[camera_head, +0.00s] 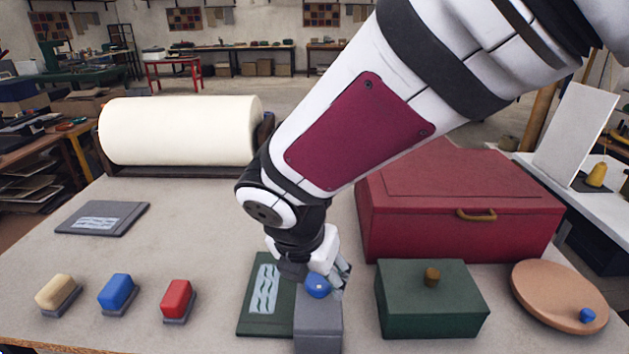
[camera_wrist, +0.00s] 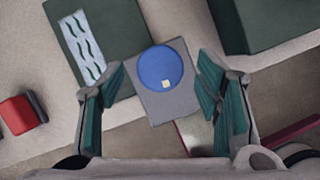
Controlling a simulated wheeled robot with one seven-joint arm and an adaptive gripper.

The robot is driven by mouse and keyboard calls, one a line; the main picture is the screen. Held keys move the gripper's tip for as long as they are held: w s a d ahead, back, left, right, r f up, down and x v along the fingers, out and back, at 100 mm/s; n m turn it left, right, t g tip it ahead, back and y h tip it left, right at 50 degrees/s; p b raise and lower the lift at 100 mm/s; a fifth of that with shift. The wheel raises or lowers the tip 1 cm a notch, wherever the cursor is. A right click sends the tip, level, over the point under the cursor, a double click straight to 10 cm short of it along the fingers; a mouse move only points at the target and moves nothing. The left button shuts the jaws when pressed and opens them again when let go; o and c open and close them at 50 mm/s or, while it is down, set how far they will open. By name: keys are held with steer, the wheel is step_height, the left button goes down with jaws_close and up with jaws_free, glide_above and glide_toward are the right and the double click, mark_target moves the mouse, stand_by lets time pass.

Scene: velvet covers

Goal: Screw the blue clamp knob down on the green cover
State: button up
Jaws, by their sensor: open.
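The blue clamp knob (camera_head: 318,286) sits on top of a grey clamp block (camera_head: 318,325) at the front of the table. In the wrist view the knob (camera_wrist: 160,68) is round with a small pale mark near its lower edge. The green cover (camera_head: 257,318) lies flat with its right side against or under the grey block, and a pale wavy-patterned panel shows on it. My gripper (camera_head: 318,272) is above the knob. In the wrist view its two fingers (camera_wrist: 165,98) are apart, one on each side of the knob, with nothing between them touching it visibly.
A dark green box (camera_head: 430,310) with a brass knob stands right of the block, and a red chest (camera_head: 460,235) behind it. A round board (camera_head: 545,290) carries a small blue piece (camera_head: 587,315). Beige, blue and red handled blocks (camera_head: 178,298) stand left. A grey cover (camera_head: 102,225) lies at back left.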

steer(key=shift+w+f, duration=0.2)
steer(key=shift+f, duration=0.45)
steer(key=c, duration=1.1)
steer(key=shift+c, duration=0.2)
